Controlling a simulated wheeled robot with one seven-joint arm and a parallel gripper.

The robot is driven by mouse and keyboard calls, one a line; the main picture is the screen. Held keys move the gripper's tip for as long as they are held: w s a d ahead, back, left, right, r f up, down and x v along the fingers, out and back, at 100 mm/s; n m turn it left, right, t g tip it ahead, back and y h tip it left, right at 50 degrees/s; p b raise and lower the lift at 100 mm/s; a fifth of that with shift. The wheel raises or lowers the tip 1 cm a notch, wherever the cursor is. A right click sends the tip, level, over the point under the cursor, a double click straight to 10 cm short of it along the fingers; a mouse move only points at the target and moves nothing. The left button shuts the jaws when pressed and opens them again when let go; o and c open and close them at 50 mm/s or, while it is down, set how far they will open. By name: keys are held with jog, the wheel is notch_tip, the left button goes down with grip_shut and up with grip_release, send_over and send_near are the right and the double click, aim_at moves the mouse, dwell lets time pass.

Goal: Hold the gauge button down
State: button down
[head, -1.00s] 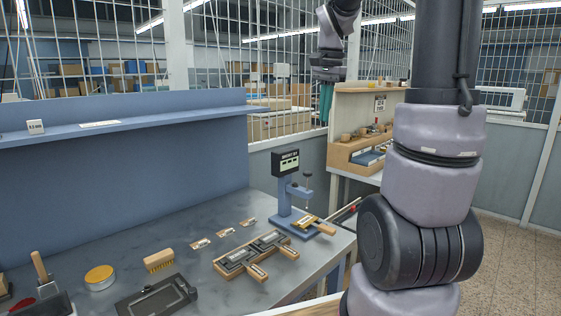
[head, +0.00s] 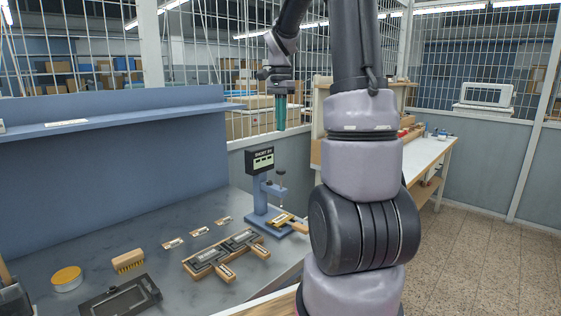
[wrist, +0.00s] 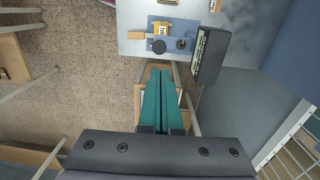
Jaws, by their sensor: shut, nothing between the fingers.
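The gauge (head: 259,160) is a blue stand with a dark display on top, at the far right end of the bench; its display reads something like "SHORT BY". A small dark disc (head: 281,172) tops its thin vertical spindle. A wooden-handled piece (head: 283,219) lies on its base. In the wrist view, the gauge's display (wrist: 207,55) is right of my fingertips, and two dark round tops (wrist: 158,46) (wrist: 182,44) show beyond them. Which part is the button I cannot tell. My gripper (head: 281,128) has teal fingers, shut and empty, pointing down, above and apart from the gauge.
Wooden holders (head: 222,255), small labelled cards (head: 198,232), a brush (head: 128,261), a yellow tin (head: 67,278) and a dark frame (head: 118,298) lie on the bench. A blue shelf (head: 110,116) runs behind. A second workbench (head: 428,153) stands beyond, with open floor at right.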

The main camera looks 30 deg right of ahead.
send_over(281, 177)
jog(key=f, duration=1.2)
jog(key=shift+w+d+f, duration=0.1)
jog(key=shift+w+d, duration=0.05)
jog(key=shift+w, duration=0.15)
notch_tip(281, 177, down, 5)
jog(key=shift+r, duration=0.1)
jog(key=shift+s+f, duration=0.2)
jog(key=shift+f, duration=0.15)
jog(key=shift+w+r, duration=0.15)
jog(key=shift+r, duration=0.35)
notch_tip(281, 177, up, 14)
jog(key=shift+w, duration=0.3)
jog(key=shift+d, duration=0.1)
